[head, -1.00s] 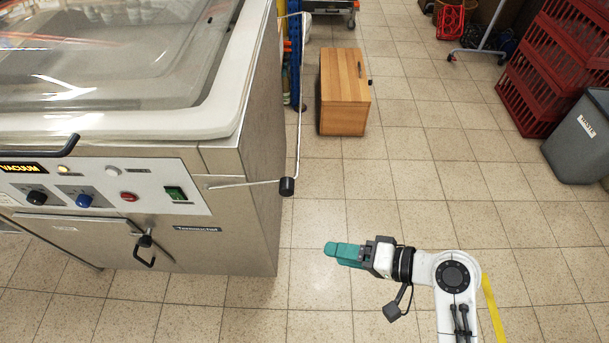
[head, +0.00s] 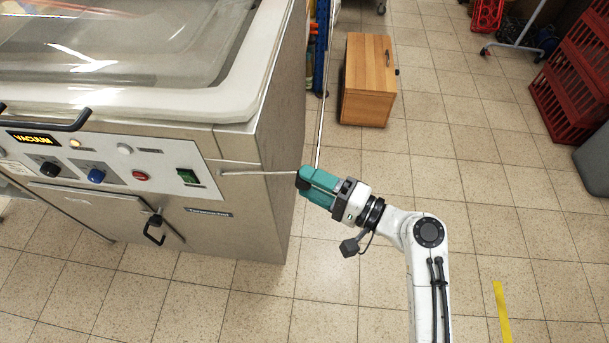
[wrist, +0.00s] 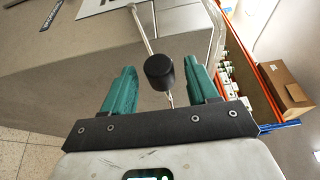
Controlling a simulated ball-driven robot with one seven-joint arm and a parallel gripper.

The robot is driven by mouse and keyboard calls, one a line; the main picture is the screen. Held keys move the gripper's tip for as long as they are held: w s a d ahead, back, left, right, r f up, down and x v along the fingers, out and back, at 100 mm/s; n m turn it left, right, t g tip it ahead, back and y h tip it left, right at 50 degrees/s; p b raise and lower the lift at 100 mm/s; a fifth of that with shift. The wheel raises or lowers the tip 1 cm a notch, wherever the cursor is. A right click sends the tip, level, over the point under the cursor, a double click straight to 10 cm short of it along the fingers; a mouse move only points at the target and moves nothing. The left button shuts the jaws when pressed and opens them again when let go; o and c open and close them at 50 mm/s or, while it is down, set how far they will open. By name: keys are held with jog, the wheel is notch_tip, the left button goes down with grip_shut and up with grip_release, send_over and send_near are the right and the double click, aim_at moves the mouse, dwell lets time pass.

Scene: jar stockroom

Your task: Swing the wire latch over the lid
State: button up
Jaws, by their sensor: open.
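The wire latch (head: 258,173) is a thin metal rod bent at the machine's right front corner, one leg running back along its right side. Its black knob (wrist: 159,71) sits at the bend. My gripper (head: 310,184) has teal fingers at this knob. In the wrist view my gripper (wrist: 162,80) is open, with the knob between its fingers and gaps on both sides. The lid (head: 235,102) is a clear dome with a thick white rim, lying down on top of the machine. My fingers hide most of the knob in the head view.
The steel machine's front panel (head: 140,178) carries knobs, a green switch and a black handle. A wooden cabinet (head: 370,85) stands on the floor behind. Red crates (head: 565,100) are at the far right.

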jog(key=shift+x, duration=1.05)
grip_shut()
